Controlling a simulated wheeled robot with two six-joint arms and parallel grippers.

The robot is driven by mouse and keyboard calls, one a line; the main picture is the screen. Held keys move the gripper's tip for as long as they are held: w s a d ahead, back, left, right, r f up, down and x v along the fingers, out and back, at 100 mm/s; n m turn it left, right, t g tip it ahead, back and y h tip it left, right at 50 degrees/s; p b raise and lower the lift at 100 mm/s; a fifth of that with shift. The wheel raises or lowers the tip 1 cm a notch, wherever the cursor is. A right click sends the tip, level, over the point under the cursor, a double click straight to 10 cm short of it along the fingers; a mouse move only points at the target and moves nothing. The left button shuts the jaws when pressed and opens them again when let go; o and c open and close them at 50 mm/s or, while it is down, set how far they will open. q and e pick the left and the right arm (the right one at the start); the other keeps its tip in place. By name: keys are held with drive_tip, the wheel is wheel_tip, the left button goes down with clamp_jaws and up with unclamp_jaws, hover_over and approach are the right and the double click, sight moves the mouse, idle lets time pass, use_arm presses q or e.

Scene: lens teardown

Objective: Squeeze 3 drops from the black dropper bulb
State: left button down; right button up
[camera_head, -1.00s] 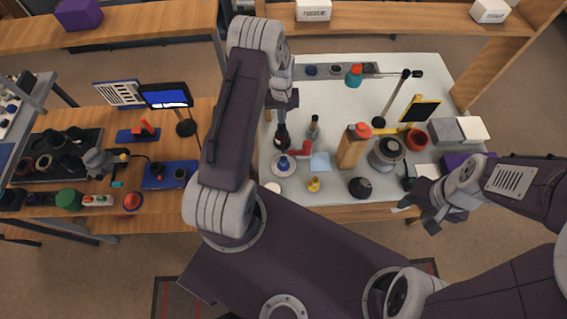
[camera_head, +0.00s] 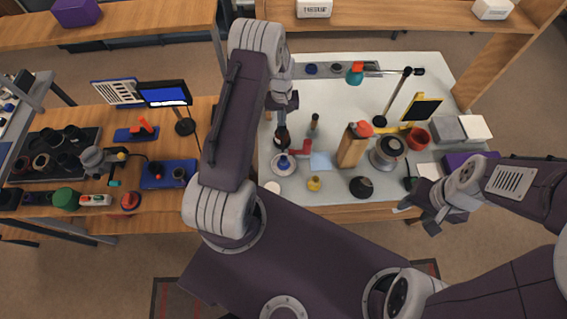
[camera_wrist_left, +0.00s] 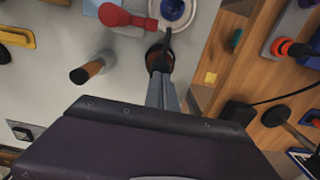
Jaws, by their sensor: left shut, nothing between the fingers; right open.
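A dark bottle with a black top (camera_head: 282,139), which looks like the dropper, stands on the white table behind the small white dish (camera_head: 283,172) with a blue centre. My left gripper (camera_head: 281,122) points down right over its top. In the left wrist view the fingers (camera_wrist_left: 164,50) are together, shut, in front of a dark round shape (camera_wrist_left: 155,59) that seems to be the same bottle. I see nothing held between them; the bulb itself is mostly hidden. No drop is visible. My right gripper (camera_head: 416,216) is open and empty off the table's front right edge.
A wooden bench (camera_head: 120,225) is at left.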

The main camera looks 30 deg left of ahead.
use_arm(q)
drive_tip(key=shift+f, duration=0.35)
drive_tip(key=shift+r, duration=0.1)
drive_tip(key=shift+r+p, duration=0.9)
drive_tip(key=shift+r, duration=0.4)
drive_tip(key=shift+f, duration=0.15)
drive_tip(key=shift+f+b, duration=1)
drive_tip(key=shift+f, duration=0.2)
drive_tip(key=shift+r, duration=0.1)
drive_tip(key=shift+r+p, duration=1)
drive_tip(key=shift+r, duration=0.2)
drive_tip(key=shift+f, duration=0.1)
